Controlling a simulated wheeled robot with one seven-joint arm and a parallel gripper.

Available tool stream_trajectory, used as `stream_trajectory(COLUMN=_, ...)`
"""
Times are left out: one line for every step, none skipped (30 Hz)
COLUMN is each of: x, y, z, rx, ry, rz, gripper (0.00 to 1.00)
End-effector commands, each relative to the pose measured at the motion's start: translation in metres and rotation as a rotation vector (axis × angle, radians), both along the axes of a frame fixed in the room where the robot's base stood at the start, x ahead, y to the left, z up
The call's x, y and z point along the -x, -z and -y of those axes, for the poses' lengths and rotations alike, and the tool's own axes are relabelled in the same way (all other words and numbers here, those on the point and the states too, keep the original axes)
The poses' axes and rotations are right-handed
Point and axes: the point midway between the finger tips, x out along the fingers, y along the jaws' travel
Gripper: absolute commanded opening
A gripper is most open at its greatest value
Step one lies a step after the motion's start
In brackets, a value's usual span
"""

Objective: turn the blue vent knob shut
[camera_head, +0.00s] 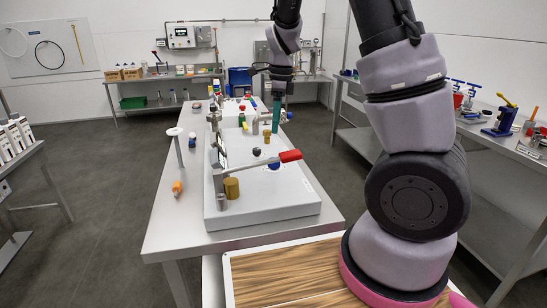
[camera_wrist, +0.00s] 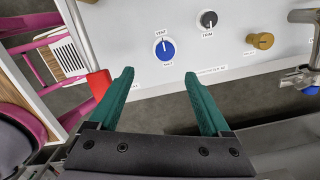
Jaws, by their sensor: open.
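The blue vent knob (camera_wrist: 164,49) sits on the white panel in the wrist view, with a white pointer mark on its upper part. The word VENT is printed above it; the small label below is hard to read. In the head view the knob (camera_head: 273,165) is partly hidden behind a red lever. My gripper (camera_wrist: 159,73) is open, its two green fingers apart with nothing between them. The knob shows beyond the fingertips, between them in the picture, with no contact visible. In the head view my gripper (camera_head: 277,125) is above the panel, beyond the knob.
A dark knob (camera_wrist: 208,19) and a brass knob (camera_wrist: 260,41) are right of the blue knob. The red lever (camera_head: 289,156) reaches over the panel close to the knob; its red end (camera_wrist: 99,84) is beside my left finger. Brass and grey fittings (camera_head: 231,188) stand at the panel's near left.

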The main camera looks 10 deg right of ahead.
Motion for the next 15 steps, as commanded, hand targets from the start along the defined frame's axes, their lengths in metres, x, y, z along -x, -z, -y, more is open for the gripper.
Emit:
stream_trajectory(x=-0.004, y=0.010, z=-0.003, rx=0.030, ry=0.038, rz=-0.013, gripper=0.82)
stream_trajectory(x=-0.007, y=0.013, z=-0.004, rx=0.042, ry=0.062, rz=-0.016, gripper=0.82)
stream_trajectory(x=-0.009, y=0.017, z=-0.004, rx=0.055, ry=0.088, rz=-0.019, gripper=0.82)
stream_trajectory(x=-0.011, y=0.019, z=-0.005, rx=0.064, ry=0.103, rz=-0.021, gripper=0.82)
stream_trajectory(x=-0.012, y=0.022, z=-0.005, rx=0.070, ry=0.116, rz=-0.022, gripper=0.82)
stream_trajectory(x=-0.013, y=0.024, z=-0.005, rx=0.076, ry=0.128, rz=-0.023, gripper=0.82)
stream_trajectory(x=-0.013, y=0.026, z=-0.005, rx=0.079, ry=0.135, rz=-0.024, gripper=0.82)
stream_trajectory(x=-0.014, y=0.028, z=-0.006, rx=0.081, ry=0.140, rz=-0.024, gripper=0.82)
stream_trajectory(x=-0.014, y=0.032, z=-0.005, rx=0.082, ry=0.143, rz=-0.025, gripper=0.82)
stream_trajectory(x=-0.014, y=0.035, z=-0.005, rx=0.083, ry=0.143, rz=-0.025, gripper=0.82)
stream_trajectory(x=-0.014, y=0.039, z=-0.005, rx=0.082, ry=0.144, rz=-0.026, gripper=0.82)
stream_trajectory(x=-0.014, y=0.045, z=-0.005, rx=0.082, ry=0.144, rz=-0.026, gripper=0.82)
stream_trajectory(x=-0.014, y=0.050, z=-0.005, rx=0.083, ry=0.143, rz=-0.026, gripper=0.82)
stream_trajectory(x=-0.013, y=0.056, z=-0.005, rx=0.083, ry=0.144, rz=-0.027, gripper=0.82)
stream_trajectory(x=-0.013, y=0.064, z=-0.005, rx=0.083, ry=0.142, rz=-0.027, gripper=0.82)
